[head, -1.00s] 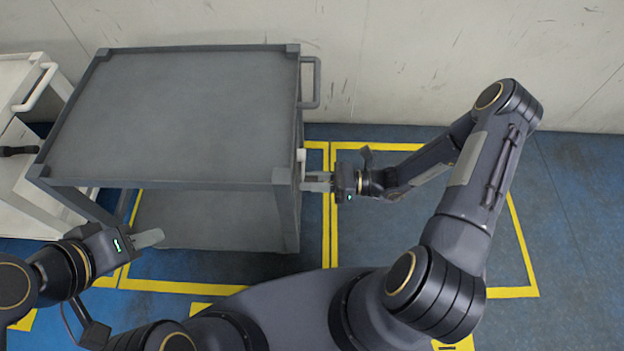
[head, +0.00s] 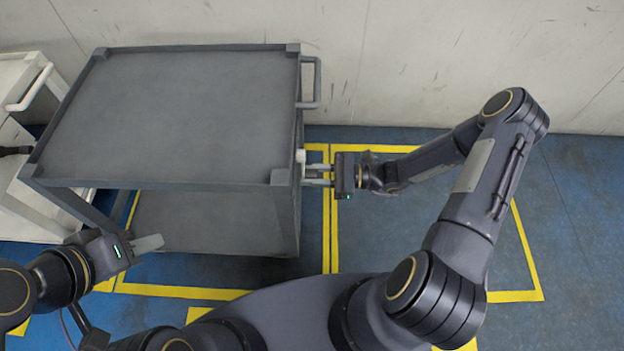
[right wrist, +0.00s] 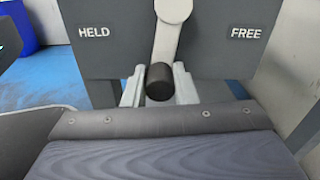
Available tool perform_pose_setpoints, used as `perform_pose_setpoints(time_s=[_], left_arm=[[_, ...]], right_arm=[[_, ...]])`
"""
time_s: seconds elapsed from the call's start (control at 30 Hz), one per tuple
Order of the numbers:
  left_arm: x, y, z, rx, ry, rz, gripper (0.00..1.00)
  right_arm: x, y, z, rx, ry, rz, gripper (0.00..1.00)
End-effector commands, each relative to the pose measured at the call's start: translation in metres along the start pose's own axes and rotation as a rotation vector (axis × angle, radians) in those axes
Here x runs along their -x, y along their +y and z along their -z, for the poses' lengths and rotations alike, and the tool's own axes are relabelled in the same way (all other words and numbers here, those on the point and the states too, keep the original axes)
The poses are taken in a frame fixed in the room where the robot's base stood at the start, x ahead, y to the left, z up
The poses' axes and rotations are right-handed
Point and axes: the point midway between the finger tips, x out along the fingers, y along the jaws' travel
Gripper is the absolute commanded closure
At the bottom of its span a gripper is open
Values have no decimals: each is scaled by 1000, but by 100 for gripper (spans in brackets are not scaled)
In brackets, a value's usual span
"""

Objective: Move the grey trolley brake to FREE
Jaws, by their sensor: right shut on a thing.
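The grey trolley (head: 170,110) stands left of centre in the head view. On its right end is the brake, with a pale lever (head: 300,156). In the right wrist view the brake plate (right wrist: 110,58) reads HELD on the left and FREE on the right. The lever (right wrist: 169,38) hangs down between the words, with a black knob (right wrist: 159,82) at its end. My right gripper (right wrist: 158,88) is shut on the lever's knob, one finger on each side; it also shows in the head view (head: 305,174). My left gripper (head: 160,243) is near the trolley's front left, touching nothing visible; its jaw opening is unclear.
A white trolley (head: 28,200) stands at the left edge, with a dark handle-like item (head: 14,150) beside the grey one. Yellow lines mark the blue floor (head: 430,220). A pale wall (head: 450,60) is behind. A blue bin (right wrist: 38,20) shows in the right wrist view.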

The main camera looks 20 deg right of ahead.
Motion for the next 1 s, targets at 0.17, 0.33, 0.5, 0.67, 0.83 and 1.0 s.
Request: perform_pose_setpoints(time_s=[0.17, 0.33, 0.5, 0.67, 0.83, 1.0], left_arm=[[-8, -4, -4, 0, 0, 0, 63], [-13, -6, -7, 0, 0, 0, 63], [-18, -8, -9, 0, 0, 0, 63], [-22, -10, -11, 0, 0, 0, 63], [-26, -12, -13, 0, 0, 0, 63], [-28, -13, -14, 0, 0, 0, 63]], right_arm=[[0, -10, 4, 173, -2, -2, 100], [0, -22, 4, 335, -1, -1, 100], [0, -33, 4, 495, 0, -1, 100], [0, -42, 2, 634, 3, -1, 100], [0, -50, 0, 759, 8, -2, 100], [1, -55, -2, 851, 10, -3, 100]])
